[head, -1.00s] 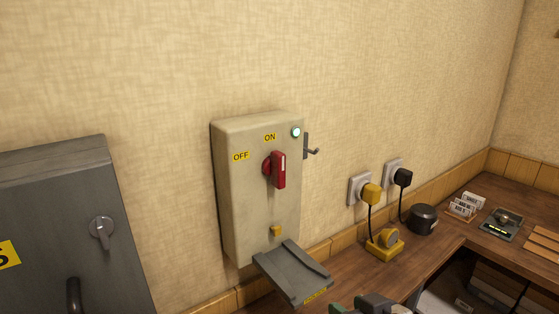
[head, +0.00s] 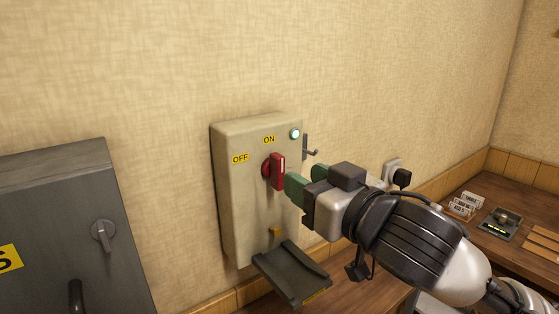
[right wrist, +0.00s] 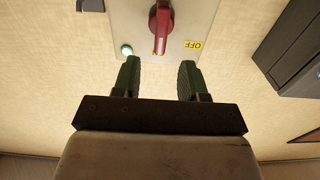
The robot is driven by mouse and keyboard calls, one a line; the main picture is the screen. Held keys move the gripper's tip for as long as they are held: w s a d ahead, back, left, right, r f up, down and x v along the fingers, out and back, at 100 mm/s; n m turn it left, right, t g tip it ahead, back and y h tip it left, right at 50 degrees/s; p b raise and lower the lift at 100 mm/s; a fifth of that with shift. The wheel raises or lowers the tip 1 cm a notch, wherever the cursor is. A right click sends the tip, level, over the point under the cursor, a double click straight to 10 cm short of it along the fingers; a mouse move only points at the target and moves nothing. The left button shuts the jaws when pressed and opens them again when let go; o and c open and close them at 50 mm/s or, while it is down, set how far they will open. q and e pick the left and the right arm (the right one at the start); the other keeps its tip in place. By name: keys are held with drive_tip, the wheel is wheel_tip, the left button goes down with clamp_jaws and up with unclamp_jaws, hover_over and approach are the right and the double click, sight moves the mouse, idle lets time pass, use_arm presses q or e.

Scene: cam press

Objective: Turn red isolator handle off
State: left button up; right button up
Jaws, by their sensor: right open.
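The red isolator handle (head: 277,171) is on the front of a beige wall box (head: 240,205). It stands upright, below the yellow ON label (head: 269,140); the OFF label (head: 240,158) is to its upper left. A lamp (head: 295,134) at the box's top right is lit pale green. My right gripper (head: 293,185) has green fingers and is just right of the handle, partly overlapping its edge in the head view. In the right wrist view the fingers (right wrist: 158,78) are open and empty, with the handle (right wrist: 161,27) beyond them, between their lines. My left gripper is not in view.
A grey tray (head: 291,272) juts out below the box. A hook (head: 311,152) is on the box's right side. A grey cabinet (head: 70,215) stands at the left. A wooden bench (head: 480,262) with small items lies at the right.

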sight(282, 167)
drive_tip(key=p+x, duration=0.1)
drive_tip(key=x, duration=0.6)
drive_tip(key=shift+w+a, duration=0.15)
drive_tip(key=shift+a, duration=0.05)
clamp_jaws()
